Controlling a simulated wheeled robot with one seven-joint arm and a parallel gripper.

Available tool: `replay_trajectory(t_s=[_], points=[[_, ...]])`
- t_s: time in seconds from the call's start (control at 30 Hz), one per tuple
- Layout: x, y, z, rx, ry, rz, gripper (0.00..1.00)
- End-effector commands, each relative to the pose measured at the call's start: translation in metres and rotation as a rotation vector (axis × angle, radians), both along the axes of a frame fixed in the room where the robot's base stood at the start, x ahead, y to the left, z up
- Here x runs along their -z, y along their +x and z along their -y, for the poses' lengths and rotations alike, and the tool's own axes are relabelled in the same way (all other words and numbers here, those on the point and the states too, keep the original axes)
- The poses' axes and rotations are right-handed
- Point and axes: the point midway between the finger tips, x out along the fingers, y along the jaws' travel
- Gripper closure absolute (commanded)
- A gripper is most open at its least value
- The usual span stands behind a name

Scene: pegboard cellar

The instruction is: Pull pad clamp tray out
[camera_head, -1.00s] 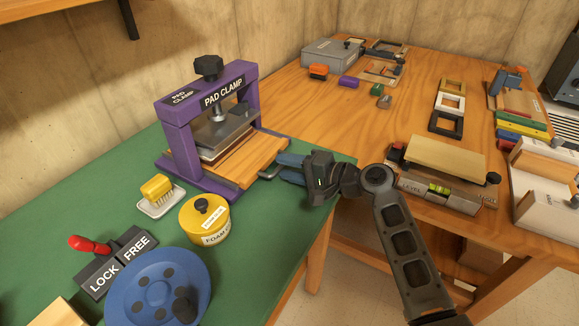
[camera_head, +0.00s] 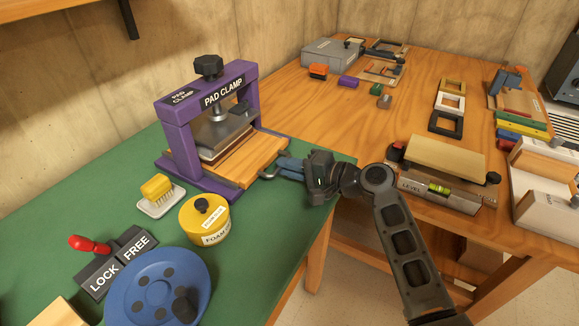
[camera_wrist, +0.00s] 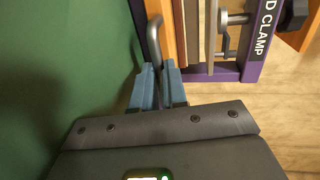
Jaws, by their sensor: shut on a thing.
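The pad clamp (camera_head: 226,92) is a purple frame with a black top knob, standing on the green mat. Its wooden tray (camera_head: 245,160) sits under the press and juts out at the front right. A grey metal handle (camera_head: 266,176) is on the tray's front edge. My gripper (camera_head: 281,166) has its blue fingers closed on this handle. In the wrist view the fingers (camera_wrist: 158,88) pinch the handle bar (camera_wrist: 155,35), with the tray's wooden edge (camera_wrist: 167,30) beside it. The far part of the tray is hidden under the press.
A yellow foam tin (camera_head: 204,218), a brush on a dish (camera_head: 158,197), a blue wheel (camera_head: 158,290) and a lever labelled LOCK and FREE (camera_head: 118,262) stand left of the gripper. A level fixture (camera_head: 440,180) is close on the right. Green mat lies clear before the tray.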

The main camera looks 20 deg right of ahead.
Motion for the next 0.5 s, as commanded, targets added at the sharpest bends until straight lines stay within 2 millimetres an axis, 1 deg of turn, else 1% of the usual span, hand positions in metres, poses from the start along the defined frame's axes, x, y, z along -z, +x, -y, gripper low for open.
replay_trajectory(t_s=[0.17,0.27,0.37,0.5], points=[[0.001,-0.001,0.001,0.000,0.000,-0.001,1.00],[0.000,-0.006,0.004,0.000,0.000,-0.002,1.00],[0.000,-0.014,0.011,0.002,0.000,-0.001,1.00],[0.000,-0.035,0.026,0.004,0.001,-0.002,1.00]])
